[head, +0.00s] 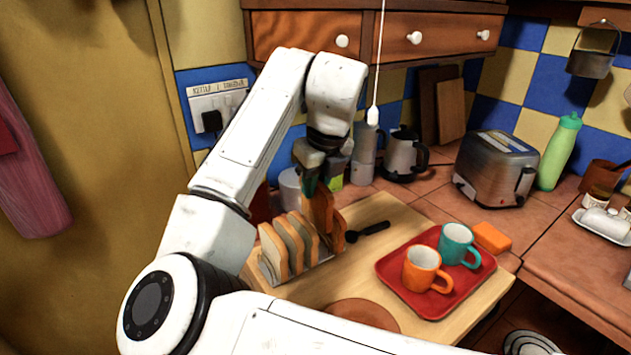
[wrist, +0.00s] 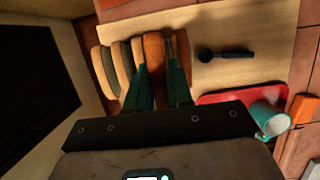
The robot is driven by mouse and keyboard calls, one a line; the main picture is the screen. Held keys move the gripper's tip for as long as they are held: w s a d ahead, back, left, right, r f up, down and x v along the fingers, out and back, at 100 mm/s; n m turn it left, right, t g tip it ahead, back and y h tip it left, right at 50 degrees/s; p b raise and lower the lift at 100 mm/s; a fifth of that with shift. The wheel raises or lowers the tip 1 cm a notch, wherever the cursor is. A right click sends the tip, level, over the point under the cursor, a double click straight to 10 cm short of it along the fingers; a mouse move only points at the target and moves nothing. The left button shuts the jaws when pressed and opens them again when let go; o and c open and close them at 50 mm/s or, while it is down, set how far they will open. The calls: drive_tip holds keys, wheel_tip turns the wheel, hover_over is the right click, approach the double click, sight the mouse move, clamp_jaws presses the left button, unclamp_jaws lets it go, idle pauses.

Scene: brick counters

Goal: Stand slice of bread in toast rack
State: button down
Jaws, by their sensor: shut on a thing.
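The toast rack (head: 327,255) stands on the light wooden board, with several slices of bread (head: 272,250) upright in it towards its left. My gripper (head: 318,178) points down over the rack's right end, its green fingers shut on a browner slice of bread (head: 320,212). The held slice is upright beside the racked ones. In the wrist view the held slice (wrist: 153,52) lies between the two fingers, right of the racked slices (wrist: 112,68). I cannot tell whether its lower edge rests in the rack; the rack's slots are mostly hidden.
A black utensil (head: 370,230) lies just right of the rack. A red tray (head: 393,268) with an orange mug (head: 420,268) and a teal mug (head: 455,244) is farther right. A toaster (head: 496,168) and a coffee pot (head: 402,153) stand behind. A cord (head: 378,60) hangs near my wrist.

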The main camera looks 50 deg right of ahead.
sight(316, 210)
drive_tip(key=shift+f+b, duration=2.85)
drive_tip(key=shift+f, duration=0.55)
drive_tip(key=c, duration=0.9)
unclamp_jaws()
drive_tip(key=p+v, duration=0.1)
drive_tip(key=v, duration=0.8)
drive_tip(key=shift+r, duration=0.2)
drive_tip(key=shift+s+a+r+p, duration=0.1)
drive_tip(key=shift+s+r+p, duration=0.2)
drive_tip(key=shift+r, duration=0.35)
